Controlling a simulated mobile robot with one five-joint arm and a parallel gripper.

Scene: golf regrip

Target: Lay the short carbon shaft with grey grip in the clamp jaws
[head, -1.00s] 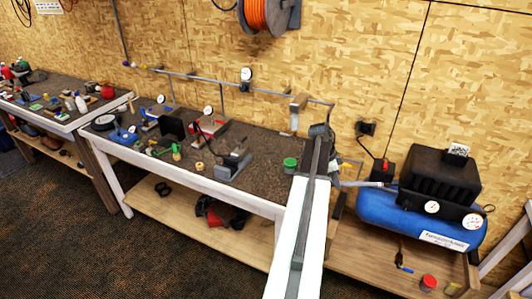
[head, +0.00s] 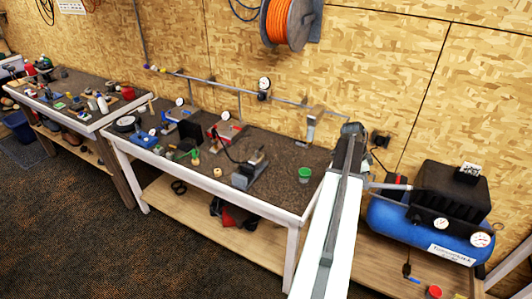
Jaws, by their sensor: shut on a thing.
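My gripper (head: 352,131) is at the far end of my outstretched arm, over the right end of the middle bench. Only its dark end shows; its fingers are mostly hidden by my arm. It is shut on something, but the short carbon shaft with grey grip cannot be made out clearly. A grey clamp-like fixture (head: 249,175) with a dark upper part stands near the front edge of the bench, left of my gripper and apart from it. Whether its jaws are open is too small to tell.
The middle bench (head: 275,205) also holds a green cup (head: 305,174), a red fixture (head: 224,131) and small tools at its left. A blue compressor (head: 385,218) stands at the right. A pale upright piece (head: 311,125) is at the bench's back. Bare bench top lies around the cup.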

